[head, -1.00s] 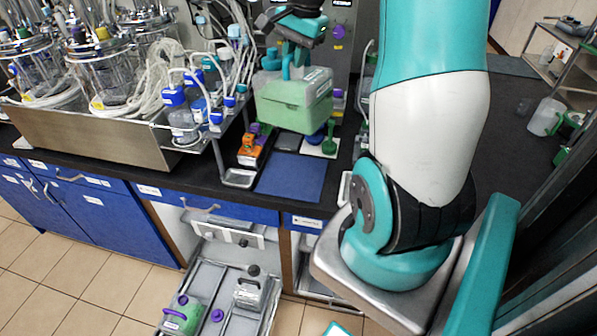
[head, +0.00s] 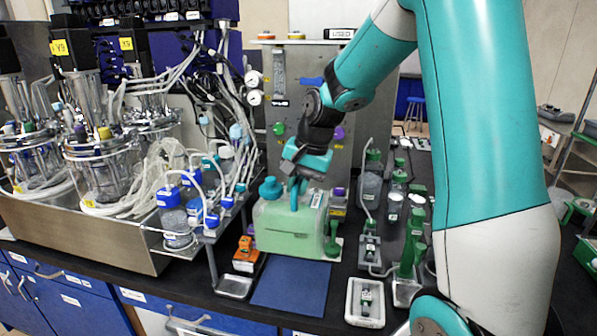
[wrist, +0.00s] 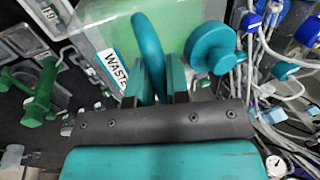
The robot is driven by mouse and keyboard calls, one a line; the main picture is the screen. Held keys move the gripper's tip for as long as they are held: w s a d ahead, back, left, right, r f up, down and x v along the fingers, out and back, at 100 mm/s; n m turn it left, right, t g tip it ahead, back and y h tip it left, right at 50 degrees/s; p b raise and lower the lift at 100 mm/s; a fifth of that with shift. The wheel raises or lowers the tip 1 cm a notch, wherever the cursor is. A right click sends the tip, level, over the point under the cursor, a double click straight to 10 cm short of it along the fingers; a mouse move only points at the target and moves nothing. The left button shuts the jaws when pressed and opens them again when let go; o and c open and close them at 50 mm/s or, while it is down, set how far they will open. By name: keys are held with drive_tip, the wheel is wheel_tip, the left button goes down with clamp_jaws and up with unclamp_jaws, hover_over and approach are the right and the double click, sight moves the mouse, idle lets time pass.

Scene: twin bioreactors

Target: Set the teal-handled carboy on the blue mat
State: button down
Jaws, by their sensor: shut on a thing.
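The teal-handled carboy (head: 290,232) is a translucent box with green liquid, a teal cap and a teal loop handle. My gripper (head: 298,183) is shut on its handle from above. In the wrist view the handle (wrist: 149,45) runs between the two fingers of my gripper (wrist: 158,85), with a "WASTE" label and the teal cap (wrist: 211,48) beside it. The blue mat (head: 291,291) lies flat and empty at the front of the dark bench. The carboy appears over or behind the mat's back edge; I cannot tell whether its base touches anything.
An orange item (head: 246,256) and a small metal tray (head: 236,286) lie left of the mat. A white tray (head: 365,303) and green-topped items stand to the right. Blue-capped bottles (head: 177,220) with tubing stand at the left. A grey panel (head: 330,100) rises behind.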

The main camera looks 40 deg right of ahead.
sight(298, 236)
wheel_tip(298, 236, down, 14)
drive_tip(key=shift+f+p, duration=0.1)
drive_tip(key=shift+p, duration=0.85)
drive_tip(key=shift+f, duration=0.1)
drive_tip(key=c, duration=1.1)
unclamp_jaws()
drive_tip(key=shift+s, duration=0.1)
